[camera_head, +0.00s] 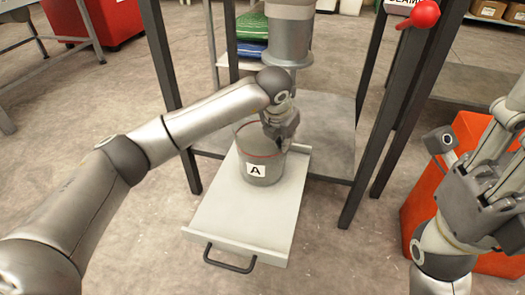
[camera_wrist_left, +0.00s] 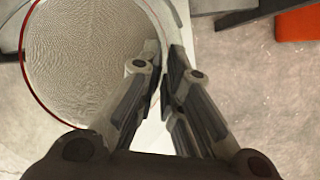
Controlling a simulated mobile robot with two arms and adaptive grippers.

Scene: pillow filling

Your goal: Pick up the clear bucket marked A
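The clear bucket marked A (camera_head: 262,170) stands upright on a pale pull-out tray (camera_head: 225,210). It has a red line near its rim and looks filled with grey, grainy material, which also shows in the left wrist view (camera_wrist_left: 85,60). My left gripper (camera_head: 280,128) is at the bucket's far right rim. In the left wrist view its fingers (camera_wrist_left: 164,65) are close together with the bucket wall between them, one finger inside and one outside. They appear shut on the wall; the exact contact is partly hidden. My right gripper (camera_head: 480,165) is empty with its fingers apart, at the right.
A grey cylindrical machine spout (camera_head: 288,40) hangs just above and behind my left gripper. Dark frame posts (camera_head: 385,130) stand either side of the tray. A black handle (camera_head: 230,258) is on the tray's front. An orange bin (camera_head: 420,205) is below my right gripper.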

